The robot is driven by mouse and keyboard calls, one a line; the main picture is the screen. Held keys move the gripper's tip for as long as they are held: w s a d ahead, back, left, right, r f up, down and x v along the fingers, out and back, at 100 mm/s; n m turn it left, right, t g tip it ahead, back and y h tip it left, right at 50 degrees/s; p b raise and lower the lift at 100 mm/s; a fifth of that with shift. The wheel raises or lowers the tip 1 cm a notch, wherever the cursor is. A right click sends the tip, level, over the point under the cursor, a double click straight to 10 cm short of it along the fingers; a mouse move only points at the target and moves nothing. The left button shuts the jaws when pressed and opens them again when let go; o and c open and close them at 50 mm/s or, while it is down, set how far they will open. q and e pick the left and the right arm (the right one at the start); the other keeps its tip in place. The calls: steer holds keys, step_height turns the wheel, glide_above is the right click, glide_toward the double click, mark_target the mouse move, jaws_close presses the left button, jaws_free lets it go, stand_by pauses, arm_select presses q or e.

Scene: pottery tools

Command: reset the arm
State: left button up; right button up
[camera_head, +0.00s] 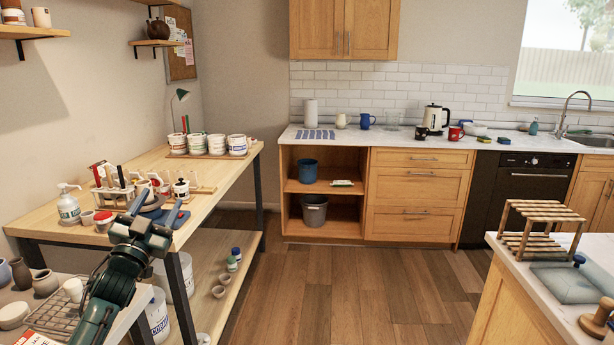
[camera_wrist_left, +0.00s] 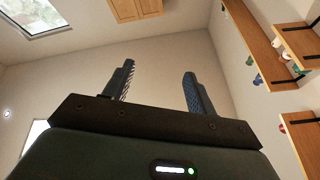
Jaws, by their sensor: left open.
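My left arm comes in from the lower left in the head view. Its left gripper (camera_head: 158,206) is over the front edge of the wooden workbench (camera_head: 215,178), close in the picture to the tools and pots there. Its fingers are apart with nothing between them. In the left wrist view the left gripper (camera_wrist_left: 157,72) points up at bare wall and ceiling, its two fingers spread and empty. My right gripper is not in view.
A soap bottle (camera_head: 68,205) and a tool rack (camera_head: 113,190) stand on the bench near the gripper. A wire rack (camera_head: 62,312) lies below the arm. A wooden rack (camera_head: 535,218) sits on the right counter. The floor (camera_head: 350,290) between is clear.

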arm_select(q)
steer(key=w+a+f+n+g+y, duration=0.2)
steer(key=a+f+n+g+y, duration=0.3)
steer(key=f, duration=0.4)
steer(key=s+d+f+m+g+h, duration=0.1)
steer(key=s+d+f, duration=0.3)
steer(key=f, duration=0.2)
steer(key=s+d+f+m+g+h, duration=0.1)
steer(key=s+d+f, duration=0.3)
steer(key=f, duration=0.3)
steer(key=s+d+f+g+h, duration=0.1)
steer(key=s+d+f, duration=0.3)
steer(key=s, duration=0.6)
steer(key=s+d+f+g+h, duration=0.1)
steer(key=s+d+f, duration=0.4)
steer(key=s, duration=0.6)
steer(key=s+d+f+g+h, duration=0.1)
steer(key=s+d+f+g, duration=0.2)
steer(key=s, duration=0.8)
steer(key=shift+d+f+h, duration=0.3)
steer(key=shift+d+f, duration=0.5)
steer(key=shift+d, duration=0.3)
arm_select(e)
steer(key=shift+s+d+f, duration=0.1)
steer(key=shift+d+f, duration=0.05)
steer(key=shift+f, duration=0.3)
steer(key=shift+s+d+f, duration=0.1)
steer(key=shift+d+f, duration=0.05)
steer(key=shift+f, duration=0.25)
